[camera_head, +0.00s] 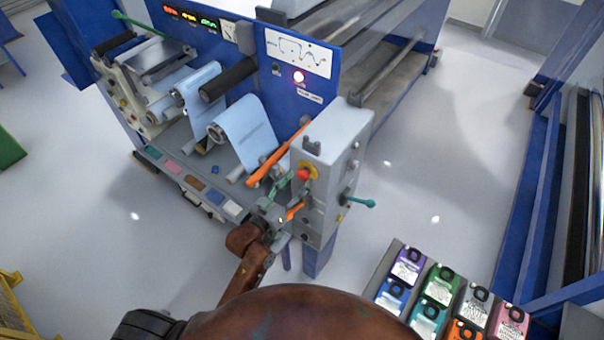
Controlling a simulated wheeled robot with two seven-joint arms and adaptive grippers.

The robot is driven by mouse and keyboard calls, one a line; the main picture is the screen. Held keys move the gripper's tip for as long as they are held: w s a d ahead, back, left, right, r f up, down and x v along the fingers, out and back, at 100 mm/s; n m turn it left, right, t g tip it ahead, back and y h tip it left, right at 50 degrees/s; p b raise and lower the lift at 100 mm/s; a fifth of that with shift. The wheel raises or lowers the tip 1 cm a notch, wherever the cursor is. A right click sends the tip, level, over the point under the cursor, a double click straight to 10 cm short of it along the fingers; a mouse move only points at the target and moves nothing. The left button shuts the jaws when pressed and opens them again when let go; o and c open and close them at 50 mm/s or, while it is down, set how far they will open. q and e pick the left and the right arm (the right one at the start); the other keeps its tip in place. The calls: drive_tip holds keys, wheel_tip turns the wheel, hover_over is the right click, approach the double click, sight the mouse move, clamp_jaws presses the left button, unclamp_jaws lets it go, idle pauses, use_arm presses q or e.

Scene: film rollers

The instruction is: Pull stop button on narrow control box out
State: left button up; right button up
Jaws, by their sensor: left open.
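The narrow control box (341,150) is a tall light-grey housing at the front right end of the blue machine. Its red stop button (303,174) sits on a yellow surround on the face toward the rollers. My left gripper (293,185) is open, its greenish-grey fingers right at the button from the lower left. The fingers partly cover the button and the panel below it. I cannot tell whether they touch the button. My right gripper is not in view.
An orange bar (276,157) runs close above my left gripper. A green-handled lever (360,201) sticks out from the box's right side. Blue film (243,132) hangs over rollers to the left. A tray of coloured packs (383,262) is at the lower right. Open floor lies right of the box.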

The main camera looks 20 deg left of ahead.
use_arm(q)
drive_tip(key=shift+x, duration=1.45)
drive_tip(key=shift+c, duration=0.2)
clamp_jaws()
